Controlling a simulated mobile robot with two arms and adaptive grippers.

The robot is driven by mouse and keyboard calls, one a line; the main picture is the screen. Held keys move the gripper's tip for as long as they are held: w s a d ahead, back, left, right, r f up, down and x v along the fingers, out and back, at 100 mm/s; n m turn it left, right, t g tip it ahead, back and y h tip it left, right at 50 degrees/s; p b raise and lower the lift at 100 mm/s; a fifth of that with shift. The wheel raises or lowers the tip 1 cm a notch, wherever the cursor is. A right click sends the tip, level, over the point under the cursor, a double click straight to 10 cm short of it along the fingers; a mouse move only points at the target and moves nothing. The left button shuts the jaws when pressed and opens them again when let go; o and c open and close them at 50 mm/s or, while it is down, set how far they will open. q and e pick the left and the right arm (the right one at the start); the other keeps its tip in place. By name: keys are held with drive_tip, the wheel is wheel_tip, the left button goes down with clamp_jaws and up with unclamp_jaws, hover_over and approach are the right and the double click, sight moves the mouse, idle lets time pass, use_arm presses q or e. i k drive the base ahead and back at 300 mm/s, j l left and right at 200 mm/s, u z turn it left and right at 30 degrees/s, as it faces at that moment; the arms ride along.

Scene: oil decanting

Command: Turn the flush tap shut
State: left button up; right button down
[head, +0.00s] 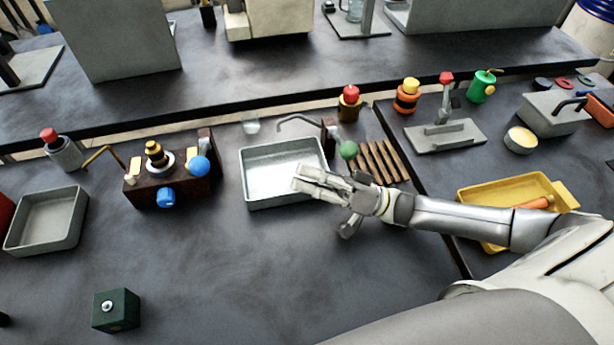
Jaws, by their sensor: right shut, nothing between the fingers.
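A tap with a thin grey curved spout (294,119) and a round green knob (348,150) stands at the back right of a grey metal tray. Its spout is over the tray's back edge. I take this for the flush tap; whether it is open or shut I cannot tell. My right gripper (303,180) reaches in from the right, shut and empty, over the right part of the tray (246,178). The green knob is just behind the gripper, and they look apart. The lower part of the tap is partly hidden. My left gripper is not in view.
A wooden slatted rack (382,163) stands right of the tap. A dark block with blue knobs (172,188) is left of the tray. A small glass (250,123) stands behind it. A yellow tray (487,187) lies under my right forearm.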

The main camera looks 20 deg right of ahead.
sight(166, 196)
drive_tip(key=k, duration=1.5)
